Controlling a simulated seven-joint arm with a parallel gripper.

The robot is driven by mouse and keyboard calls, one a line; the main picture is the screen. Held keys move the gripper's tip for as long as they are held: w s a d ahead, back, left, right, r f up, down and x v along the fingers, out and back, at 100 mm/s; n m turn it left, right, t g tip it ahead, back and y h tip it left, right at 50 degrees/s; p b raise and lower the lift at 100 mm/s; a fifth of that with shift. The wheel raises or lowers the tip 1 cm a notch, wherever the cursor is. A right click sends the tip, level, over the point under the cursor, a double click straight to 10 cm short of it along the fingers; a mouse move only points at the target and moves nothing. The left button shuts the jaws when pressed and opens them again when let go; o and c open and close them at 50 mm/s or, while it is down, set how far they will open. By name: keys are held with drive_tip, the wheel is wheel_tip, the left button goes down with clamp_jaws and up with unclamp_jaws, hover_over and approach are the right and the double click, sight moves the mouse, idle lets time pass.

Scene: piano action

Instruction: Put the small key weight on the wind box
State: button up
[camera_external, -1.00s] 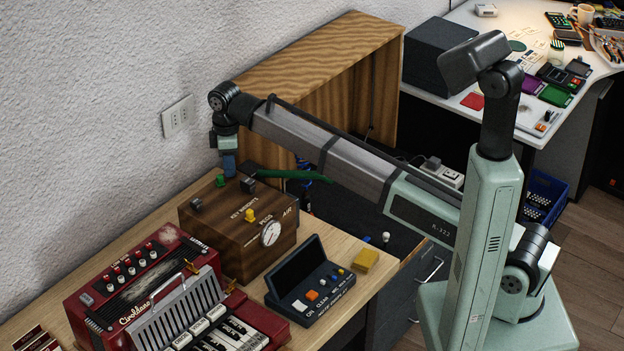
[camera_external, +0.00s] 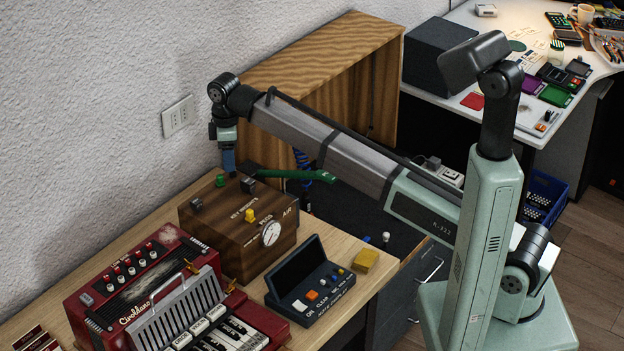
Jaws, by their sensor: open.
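The wind box appears to be the brown wooden box (camera_external: 212,237) with a round gauge and "AIR" lettering on its front, standing on the wooden desk. On its top sit a small green piece (camera_external: 220,181), a dark block (camera_external: 248,185) and another dark piece (camera_external: 196,205). A small yellow piece (camera_external: 250,216) is near its front upper edge. I cannot tell which piece is the small key weight. My gripper (camera_external: 229,172) points down over the back of the box top, close to the green piece and the dark block. Its fingers are open; the gap between them is hidden at this angle.
A green rod-like piece (camera_external: 295,175) extends right from behind the box. A red accordion (camera_external: 140,285) stands front left. A dark console (camera_external: 310,285) with coloured buttons and a yellow block (camera_external: 365,260) are to the right. A wooden cabinet (camera_external: 310,70) stands behind the arm.

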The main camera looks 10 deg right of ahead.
wheel_tip(320, 180, up, 10)
drive_tip(key=shift+f, duration=0.2)
drive_tip(key=shift+o, duration=0.2)
